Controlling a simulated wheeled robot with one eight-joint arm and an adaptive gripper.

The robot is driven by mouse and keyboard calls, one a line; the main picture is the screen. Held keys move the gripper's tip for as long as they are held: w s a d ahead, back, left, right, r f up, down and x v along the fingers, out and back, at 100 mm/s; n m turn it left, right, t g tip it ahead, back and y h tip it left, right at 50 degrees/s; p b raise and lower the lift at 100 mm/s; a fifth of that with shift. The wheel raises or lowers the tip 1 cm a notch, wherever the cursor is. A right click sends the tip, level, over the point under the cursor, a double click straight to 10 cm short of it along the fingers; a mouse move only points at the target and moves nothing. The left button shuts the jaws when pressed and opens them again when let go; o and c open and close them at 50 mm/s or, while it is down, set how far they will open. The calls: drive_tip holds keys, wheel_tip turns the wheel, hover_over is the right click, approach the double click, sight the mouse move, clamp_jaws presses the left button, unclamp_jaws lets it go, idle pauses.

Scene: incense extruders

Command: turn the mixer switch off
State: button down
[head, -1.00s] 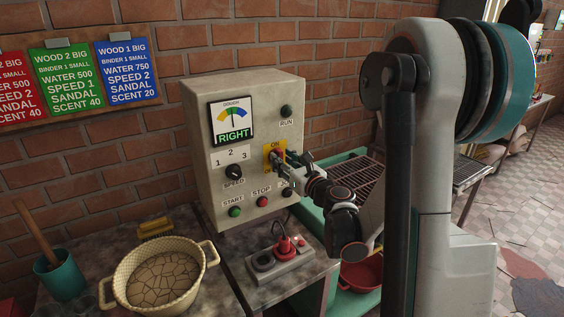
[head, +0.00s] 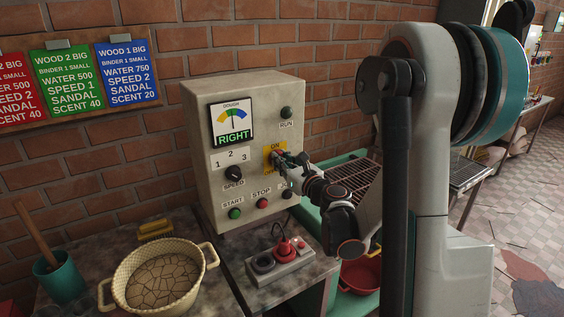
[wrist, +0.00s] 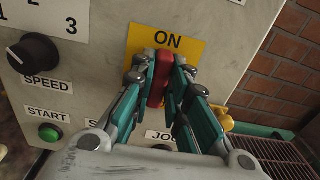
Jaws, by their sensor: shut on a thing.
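The mixer control box (head: 205,130) is a beige panel against the brick wall. Its switch (wrist: 160,78) is a red lever on a yellow plate (wrist: 190,45) marked ON at the top. My gripper (wrist: 162,72) has its teal fingers closed around the red lever, one finger on each side. In the head view my gripper (head: 280,160) is at the yellow plate (head: 269,152), partly covering it. The lower part of the plate and its label are hidden by the fingers in the wrist view.
A speed knob (head: 233,173), green start button (head: 235,213) and red stop button (head: 262,203) are on the same panel. A power strip with a red plug (head: 283,247) and a cream pot (head: 206,272) stand below. A green-framed rack (wrist: 285,155) is to the right.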

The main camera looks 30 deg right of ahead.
drive_tip(key=shift+a+f+n+b, duration=0.1)
drive_tip(key=shift+n+b, duration=0.5)
drive_tip(key=shift+n, duration=2.35)
drive_tip(key=shift+a+f+n+b, duration=0.15)
drive_tip(key=shift+n+b, duration=0.45)
drive_tip(key=shift+n, duration=2.3)
drive_tip(key=shift+a+f+n+b, duration=0.1)
drive_tip(key=shift+n+b, duration=0.5)
drive_tip(key=shift+n, duration=2.35)
drive_tip(key=c, duration=1.6)
unclamp_jaws()
drive_tip(key=shift+o, duration=0.2)
drive_tip(key=shift+s, duration=0.1)
drive_tip(key=s, duration=1.2)
drive_tip(key=shift+d, duration=0.25)
